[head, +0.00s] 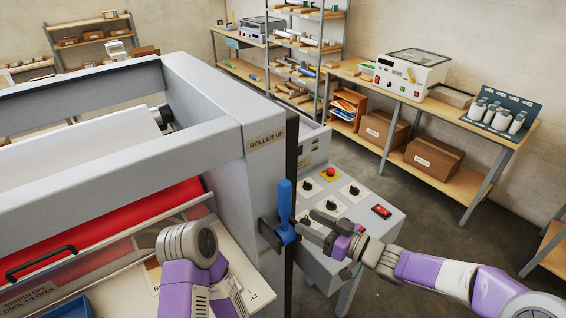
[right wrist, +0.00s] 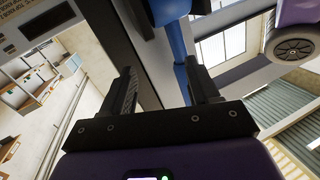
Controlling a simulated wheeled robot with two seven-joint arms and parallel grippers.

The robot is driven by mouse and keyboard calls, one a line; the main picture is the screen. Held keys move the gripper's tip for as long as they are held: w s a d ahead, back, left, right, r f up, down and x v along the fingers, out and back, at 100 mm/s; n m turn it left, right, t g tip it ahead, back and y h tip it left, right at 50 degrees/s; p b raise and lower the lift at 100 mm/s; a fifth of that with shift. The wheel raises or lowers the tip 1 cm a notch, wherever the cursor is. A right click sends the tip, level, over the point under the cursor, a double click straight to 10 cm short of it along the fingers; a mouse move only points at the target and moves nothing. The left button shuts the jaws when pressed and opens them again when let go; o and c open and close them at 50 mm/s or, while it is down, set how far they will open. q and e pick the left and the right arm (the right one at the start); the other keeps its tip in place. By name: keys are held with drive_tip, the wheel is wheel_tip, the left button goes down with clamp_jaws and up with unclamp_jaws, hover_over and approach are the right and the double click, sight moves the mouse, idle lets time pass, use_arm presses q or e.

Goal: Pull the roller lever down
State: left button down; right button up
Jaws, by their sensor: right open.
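The blue roller lever (head: 285,200) stands upright on a dark bracket at the laminator's right side, below a "ROLLER UP" label (head: 267,141). My right gripper (head: 312,224) is open, just right of the lever's lower part, with its fingers pointing left towards it. In the right wrist view, the blue lever (right wrist: 172,38) shows beyond the open jaws (right wrist: 160,70), closer to the right-hand finger. I cannot tell whether a finger touches it. My left arm's links show at the lower left in the head view, but its gripper cannot be made out.
The grey laminator frame (head: 200,95) fills the left side, with a red sheet (head: 110,228) inside. A control panel (head: 345,200) with knobs and a red button lies just behind my right gripper. A workbench (head: 460,115) stands at the back right. Open floor lies between.

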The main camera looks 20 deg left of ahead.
sight(284, 215)
wheel_tip(284, 215, up, 7)
drive_tip(key=a+n+g+y+p, duration=0.1)
drive_tip(key=a+n+g, duration=0.1)
drive_tip(key=n+g, duration=0.15)
use_arm(q)
drive_tip(key=w+r, duration=0.1)
drive_tip(key=r+p, duration=0.1)
drive_tip(key=shift+w+r, duration=0.35)
drive_tip(key=shift+r, duration=0.05)
use_arm(e)
drive_tip(key=a, duration=0.7)
drive_tip(key=shift+w+r, duration=0.15)
drive_tip(key=shift+r, duration=0.05)
drive_tip(key=shift+n+t, duration=0.25)
clamp_jaws()
